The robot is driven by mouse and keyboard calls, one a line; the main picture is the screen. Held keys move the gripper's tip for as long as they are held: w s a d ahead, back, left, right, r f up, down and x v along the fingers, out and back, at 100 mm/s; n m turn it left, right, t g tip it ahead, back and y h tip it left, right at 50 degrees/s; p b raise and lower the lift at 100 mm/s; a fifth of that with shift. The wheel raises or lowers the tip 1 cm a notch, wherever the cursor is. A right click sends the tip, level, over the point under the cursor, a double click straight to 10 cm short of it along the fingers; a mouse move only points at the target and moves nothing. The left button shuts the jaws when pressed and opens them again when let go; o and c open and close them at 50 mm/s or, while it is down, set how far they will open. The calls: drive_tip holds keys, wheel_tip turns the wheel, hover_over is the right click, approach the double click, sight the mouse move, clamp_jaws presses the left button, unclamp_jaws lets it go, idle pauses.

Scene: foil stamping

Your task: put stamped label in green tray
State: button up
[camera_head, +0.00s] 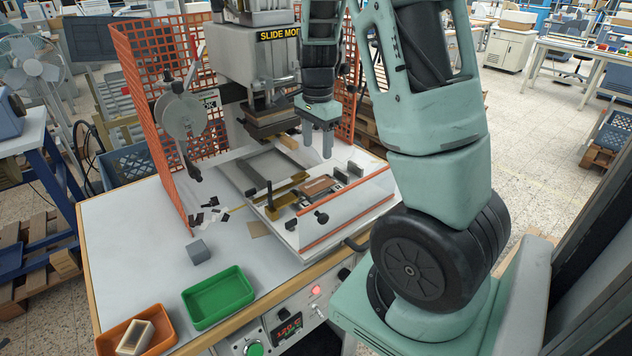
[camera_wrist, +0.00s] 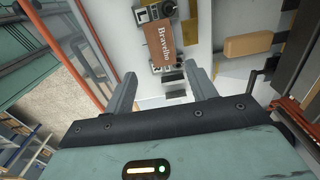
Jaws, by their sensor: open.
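The stamped label (camera_head: 318,187) is a small brown piece with pale lettering, lying in a fixture on the machine's slide table. In the wrist view the label (camera_wrist: 159,45) reads "Bravelho" and sits ahead of my fingers, clamped or framed by small dark parts. My gripper (camera_head: 318,150) hangs above and behind the label, fingers pointing down, open and empty. In the wrist view my gripper (camera_wrist: 163,88) shows its two fingers apart, with the label beyond them. The green tray (camera_head: 218,296) is empty and stands at the front left of the bench.
An orange tray (camera_head: 137,333) holding a pale block stands left of the green tray. A grey cube (camera_head: 198,251) lies behind it. A clear guard with an orange edge (camera_head: 345,218) borders the slide table's front. The press head (camera_head: 270,120) and orange mesh guard (camera_head: 155,100) stand behind.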

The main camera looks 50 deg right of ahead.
sight(317, 184)
wheel_tip(317, 184, down, 10)
drive_tip(key=shift+f+p, duration=0.1)
drive_tip(key=shift+p, duration=1.1)
drive_tip(key=c, duration=0.8)
drive_tip(key=shift+r, duration=0.2)
